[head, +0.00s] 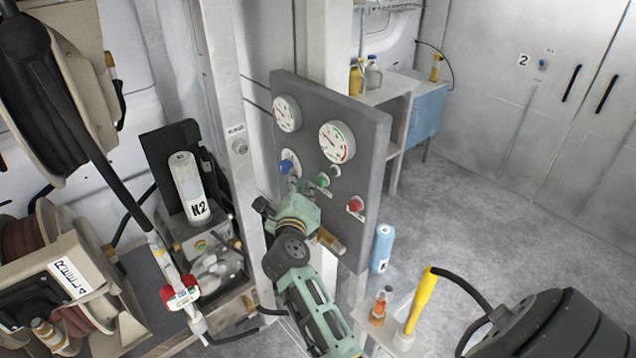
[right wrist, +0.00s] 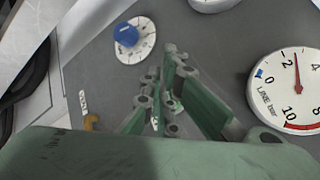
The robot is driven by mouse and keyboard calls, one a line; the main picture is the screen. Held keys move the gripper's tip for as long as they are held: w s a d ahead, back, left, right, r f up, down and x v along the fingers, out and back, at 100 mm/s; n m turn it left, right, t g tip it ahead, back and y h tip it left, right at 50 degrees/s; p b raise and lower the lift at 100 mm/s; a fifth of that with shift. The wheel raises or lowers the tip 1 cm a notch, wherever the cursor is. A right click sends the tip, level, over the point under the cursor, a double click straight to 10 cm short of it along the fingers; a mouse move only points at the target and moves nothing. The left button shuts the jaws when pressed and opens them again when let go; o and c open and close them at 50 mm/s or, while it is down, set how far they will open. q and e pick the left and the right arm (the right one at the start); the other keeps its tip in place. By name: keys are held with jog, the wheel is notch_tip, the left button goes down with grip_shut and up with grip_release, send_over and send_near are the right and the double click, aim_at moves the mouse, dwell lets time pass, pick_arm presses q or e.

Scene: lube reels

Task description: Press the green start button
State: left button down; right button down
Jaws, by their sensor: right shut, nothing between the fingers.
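The green button (head: 322,180) sits on the grey gauge panel (head: 365,130), with its label just below it. My right gripper (head: 294,190) is in front of the panel, left of and slightly below the green button in the head view. Its fingers are shut and empty. I cannot make out the green button clearly there, and contact cannot be told. My left gripper is not in view.
A red button (head: 355,203) is right of and below the green one. The blue knob (head: 288,168) is close to my right fingers. Gauges (head: 337,142) sit above. Hose reels (head: 50,90) fill the left. A yellow-handled tool (head: 422,298) stands at lower right. The floor behind is clear.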

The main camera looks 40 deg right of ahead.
dwell(0.5)
jog(key=shift+d+p, duration=0.4)
jog(key=shift+d, duration=0.05)
jog(key=shift+w+d+p, duration=0.1)
jog(key=shift+d+p, duration=0.2)
jog(key=shift+d, duration=0.2)
dwell(0.6)
dwell(0.4)
jog(key=shift+a, duration=0.9)
